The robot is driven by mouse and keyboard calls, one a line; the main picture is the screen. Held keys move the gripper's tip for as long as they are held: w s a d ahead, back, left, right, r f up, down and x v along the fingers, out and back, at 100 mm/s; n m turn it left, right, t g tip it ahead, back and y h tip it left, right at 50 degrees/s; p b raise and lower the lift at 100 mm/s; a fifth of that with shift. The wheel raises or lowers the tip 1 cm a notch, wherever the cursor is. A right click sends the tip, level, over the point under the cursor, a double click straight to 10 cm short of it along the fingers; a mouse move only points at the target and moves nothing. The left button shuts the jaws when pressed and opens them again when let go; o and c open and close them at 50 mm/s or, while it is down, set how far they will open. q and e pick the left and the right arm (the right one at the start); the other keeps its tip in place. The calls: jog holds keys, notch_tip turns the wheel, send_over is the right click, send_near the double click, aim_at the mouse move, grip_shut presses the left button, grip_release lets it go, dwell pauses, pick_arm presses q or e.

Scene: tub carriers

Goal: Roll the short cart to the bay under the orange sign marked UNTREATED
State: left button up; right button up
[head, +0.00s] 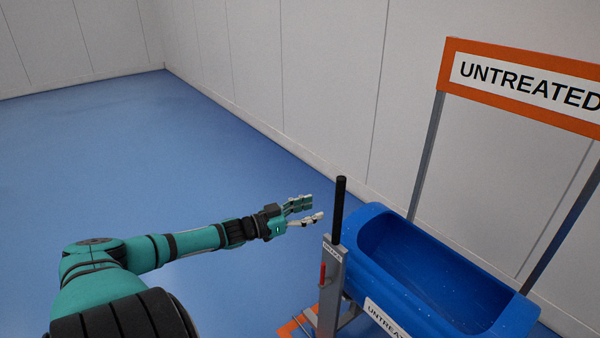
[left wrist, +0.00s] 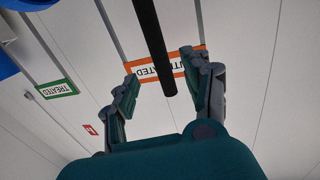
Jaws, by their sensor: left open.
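The cart carries a blue tub (head: 500,305) with a partly cut-off label starting UNTREAT on its side. A black upright handle (head: 340,205) rises from a grey post (head: 330,290) at the tub's near left end. My left gripper (head: 312,208) is open and empty, just left of the handle and apart from it. In the left wrist view the handle (left wrist: 155,45) shows between the spread fingers (left wrist: 160,80). The orange UNTREATED sign (head: 450,62) stands on two posts behind the tub; it also shows upside down in the left wrist view (left wrist: 128,66). My right gripper is out of view.
A red lever (head: 322,275) sits on the grey post. Orange floor marking (head: 288,328) shows beside the cart's base. A white wall (head: 300,80) runs close behind the sign. A green TREATED sign (left wrist: 40,92) shows in the left wrist view. Blue floor (head: 120,150) at left is clear.

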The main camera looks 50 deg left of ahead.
pick_arm(q)
jog(key=shift+v, duration=1.4)
